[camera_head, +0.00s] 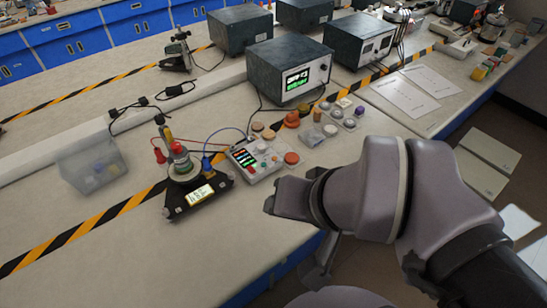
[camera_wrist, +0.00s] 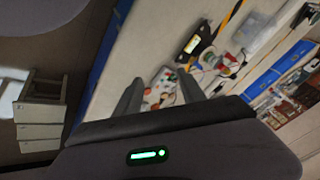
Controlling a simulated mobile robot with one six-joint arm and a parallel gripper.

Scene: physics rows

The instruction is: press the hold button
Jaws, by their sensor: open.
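A small pale control box (camera_head: 256,159) with coloured displays and several buttons stands on the bench. The button labels are too small to read, so I cannot tell which one is the hold button. In the wrist view, small coloured parts on the bench (camera_wrist: 166,84) show between and beyond my fingers. My gripper (camera_head: 274,201) is at the near side of the box, apart from it and seemingly above the bench's front edge. In the wrist view my gripper (camera_wrist: 160,84) has its two fingers spread with nothing between them.
A dark triangular device (camera_head: 196,195) with a lit screen is wired up left of the box. Several knobs and caps (camera_head: 292,119) lie behind and right of it. A grey instrument (camera_head: 288,69) stands farther back. A clear bin (camera_head: 91,168) is at left. Bare bench lies in front.

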